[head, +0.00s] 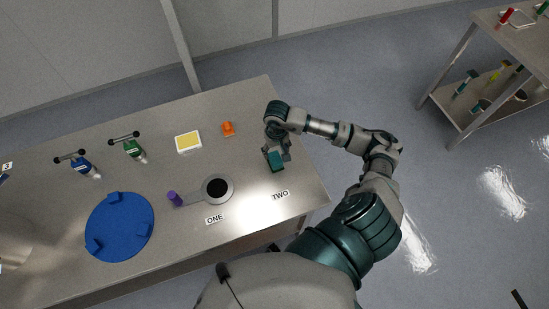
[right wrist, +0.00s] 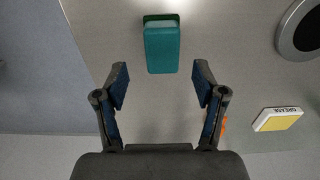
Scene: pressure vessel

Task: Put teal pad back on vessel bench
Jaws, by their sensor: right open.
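The teal pad (head: 275,162) lies on the metal bench (head: 238,105) near its right end, above the label TWO. In the right wrist view the teal pad (right wrist: 162,50) is a teal block with a darker green edge at its far end. My right gripper (head: 278,148) is over the bench right at the pad, partly covering it in the head view. In the right wrist view my right gripper (right wrist: 161,80) is open and empty, with the pad just ahead, centred between the fingertips; contact cannot be told. My left gripper is not in view.
A yellow-topped grease box (head: 188,142), an orange piece (head: 228,129), a round dark-centred part (head: 217,188), a purple knob (head: 174,198), a blue disc (head: 120,227) and blue and green bottles (head: 134,149) stand on the bench. A shelved cart (head: 470,60) stands far right.

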